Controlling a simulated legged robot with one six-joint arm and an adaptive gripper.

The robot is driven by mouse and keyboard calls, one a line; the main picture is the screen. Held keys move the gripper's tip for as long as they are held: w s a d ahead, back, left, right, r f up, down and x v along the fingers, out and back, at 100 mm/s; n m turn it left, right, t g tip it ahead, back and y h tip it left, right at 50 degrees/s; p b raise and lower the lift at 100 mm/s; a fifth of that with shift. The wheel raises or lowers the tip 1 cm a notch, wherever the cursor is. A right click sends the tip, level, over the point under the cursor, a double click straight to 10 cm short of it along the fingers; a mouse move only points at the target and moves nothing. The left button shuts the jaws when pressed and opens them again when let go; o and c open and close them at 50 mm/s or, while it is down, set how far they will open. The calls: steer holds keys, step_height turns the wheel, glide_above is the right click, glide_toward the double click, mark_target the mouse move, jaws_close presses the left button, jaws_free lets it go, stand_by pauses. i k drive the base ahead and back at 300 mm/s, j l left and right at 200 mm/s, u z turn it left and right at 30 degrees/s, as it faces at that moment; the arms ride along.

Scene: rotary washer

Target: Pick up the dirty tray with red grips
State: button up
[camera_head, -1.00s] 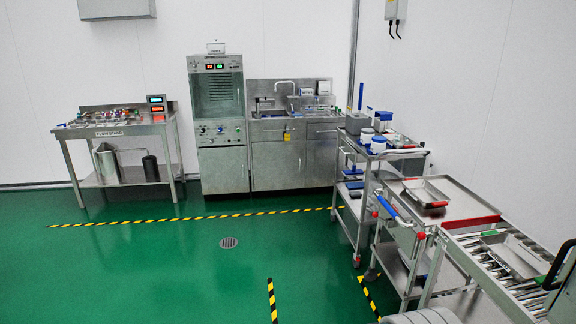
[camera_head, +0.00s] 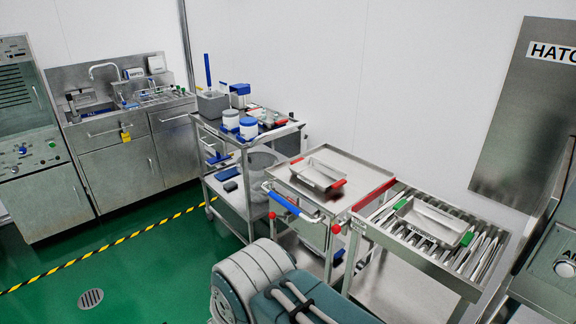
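The tray with red grips (camera_head: 318,174) is a shallow rectangular metal tray. It sits on the steel top of a cart (camera_head: 335,200) right of centre, with a red grip showing at its near right end. I cannot make out dirt in it at this size. A similar metal tray with green grips (camera_head: 434,222) lies on the roller conveyor to its right. My gripper is not in view; only a rounded grey and teal part of my own body shows at the bottom.
A trolley (camera_head: 225,177) with white-and-blue tubs (camera_head: 248,127) stands left of the cart. The cart has a blue handle (camera_head: 293,207) in front. The roller conveyor (camera_head: 478,252) adjoins it on the right. A sink unit (camera_head: 125,155) is at the back left. Green floor (camera_head: 150,270) is clear at left.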

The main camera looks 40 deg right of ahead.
mark_target(323, 178)
steer(key=i+z, duration=0.1)
steer(key=i, duration=0.6)
steer(key=i+j, duration=0.15)
steer(key=i, duration=0.55)
steer(key=i+z, duration=0.9)
steer(key=i+j+z, duration=0.25)
steer(key=i+z, duration=0.35)
steer(key=z, duration=0.35)
steer(key=i+z, duration=0.1)
steer(key=z, duration=0.4)
steer(key=i+z, duration=0.1)
steer(key=z, duration=0.35)
steer(key=i+z, duration=0.1)
steer(key=z, duration=0.4)
